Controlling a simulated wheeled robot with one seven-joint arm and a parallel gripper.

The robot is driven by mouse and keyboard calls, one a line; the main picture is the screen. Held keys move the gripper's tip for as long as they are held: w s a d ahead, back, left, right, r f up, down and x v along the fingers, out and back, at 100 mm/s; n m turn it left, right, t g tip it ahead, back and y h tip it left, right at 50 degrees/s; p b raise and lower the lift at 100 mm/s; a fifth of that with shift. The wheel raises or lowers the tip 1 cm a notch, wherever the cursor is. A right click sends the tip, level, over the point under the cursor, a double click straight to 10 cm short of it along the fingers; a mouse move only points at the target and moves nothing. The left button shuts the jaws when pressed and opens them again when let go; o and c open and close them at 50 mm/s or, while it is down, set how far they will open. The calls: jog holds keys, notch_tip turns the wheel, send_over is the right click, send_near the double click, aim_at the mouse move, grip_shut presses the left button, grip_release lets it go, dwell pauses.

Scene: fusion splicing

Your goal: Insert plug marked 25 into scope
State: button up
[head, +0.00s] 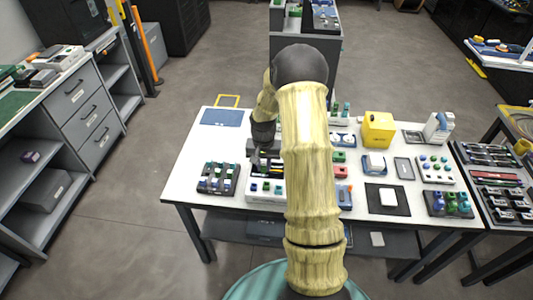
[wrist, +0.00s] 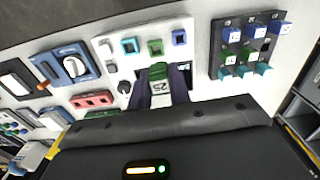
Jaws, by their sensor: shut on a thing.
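My gripper (wrist: 165,84) is shut on a plug (wrist: 158,74) with a green end and a white label reading 25, seen upside down. The dark fingers flank the plug. In the wrist view, the green end lies in front of a white unit (wrist: 112,50) with blue, teal and green ports. I cannot tell whether the plug touches it or is apart. No name is readable on this unit, so I cannot confirm that it is the scope. In the head view the unit (head: 257,197) stands at the table's front, below my gripper (head: 262,160); my arm hides part of the area.
A dark rack (head: 218,178) of several labelled plugs stands beside the white unit; it also shows in the wrist view (wrist: 218,50). A blue device (wrist: 68,64) and a red block (wrist: 92,100) lie on the other side. A yellow box (head: 378,130) stands farther right.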

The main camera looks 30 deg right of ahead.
jog(key=shift+s+d+r, duration=0.1)
jog(key=shift+d+r, duration=0.3)
jog(key=shift+d, duration=0.1)
jog(key=shift+f, duration=0.1)
jog(key=shift+f+b, duration=2)
jog(key=shift+f, duration=0.65)
jog(key=shift+a+f+b, duration=0.1)
jog(key=shift+f+b, duration=0.9)
jog(key=shift+f, duration=0.85)
jog(key=o, duration=0.9)
jog(key=shift+o, duration=0.2)
jog(key=shift+r+p, duration=2.1)
jog(key=shift+r, duration=0.95)
